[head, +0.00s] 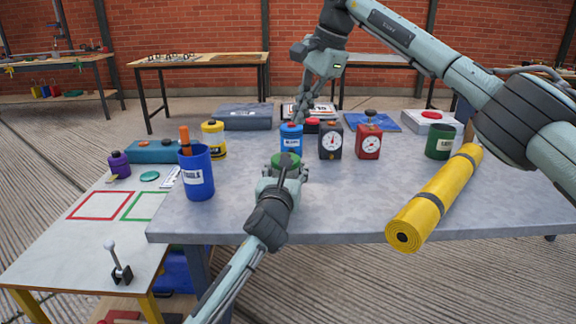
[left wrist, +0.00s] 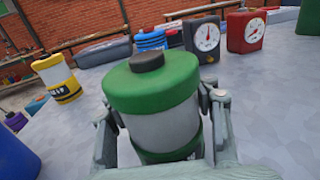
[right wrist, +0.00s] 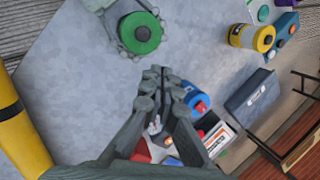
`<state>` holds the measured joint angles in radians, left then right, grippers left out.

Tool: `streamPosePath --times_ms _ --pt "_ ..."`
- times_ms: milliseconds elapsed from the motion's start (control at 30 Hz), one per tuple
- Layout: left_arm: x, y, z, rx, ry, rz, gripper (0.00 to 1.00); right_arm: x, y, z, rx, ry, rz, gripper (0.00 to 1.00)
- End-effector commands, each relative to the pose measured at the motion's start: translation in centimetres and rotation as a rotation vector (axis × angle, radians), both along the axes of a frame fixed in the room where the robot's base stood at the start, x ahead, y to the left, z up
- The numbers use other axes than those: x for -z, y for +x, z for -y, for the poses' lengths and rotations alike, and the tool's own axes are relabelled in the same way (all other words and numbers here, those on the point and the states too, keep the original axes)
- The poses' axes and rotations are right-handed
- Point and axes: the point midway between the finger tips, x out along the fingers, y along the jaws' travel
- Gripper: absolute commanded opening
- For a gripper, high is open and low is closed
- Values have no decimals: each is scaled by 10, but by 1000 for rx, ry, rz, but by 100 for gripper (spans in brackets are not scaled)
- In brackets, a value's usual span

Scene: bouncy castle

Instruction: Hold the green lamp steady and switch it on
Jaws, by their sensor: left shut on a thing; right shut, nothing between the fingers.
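The green lamp (head: 287,159) stands on the grey table near its front edge. In the left wrist view the lamp (left wrist: 152,85) has a green cap, a dark button (left wrist: 147,62) on top, a grey-white body showing no clear glow, and a green base. My left gripper (head: 284,172) is shut around its body, one finger on each side. My right gripper (head: 298,122) is shut and empty, raised near the blue lamp (head: 291,138), apart from the green lamp. In the right wrist view the closed fingertips (right wrist: 160,82) point toward the table, with the green lamp (right wrist: 140,33) beyond them.
A yellow lamp (head: 213,140), a blue cup (head: 197,172), a black gauge box (head: 330,142) and a red gauge box (head: 369,140) stand on the table. A yellow roll (head: 437,198) lies at the right, overhanging the front edge.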

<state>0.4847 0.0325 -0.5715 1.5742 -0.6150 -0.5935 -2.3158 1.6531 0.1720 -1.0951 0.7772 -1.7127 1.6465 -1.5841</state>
Motion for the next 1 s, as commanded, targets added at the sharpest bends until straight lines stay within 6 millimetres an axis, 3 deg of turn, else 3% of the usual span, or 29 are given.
streamPosePath --times_ms 300,500,733,1000 --pt "1 0 0 0 0 -1 1 -12 -12 -10 -438 -96 493 0" --pt "1 0 0 0 0 -1 1 -26 -28 -16 -586 -145 684 0" --pt "1 0 0 0 0 -1 1 -23 -34 -19 -626 -161 736 0" --pt "0 0 0 0 0 -1 1 13 -34 -18 -625 -159 732 0"
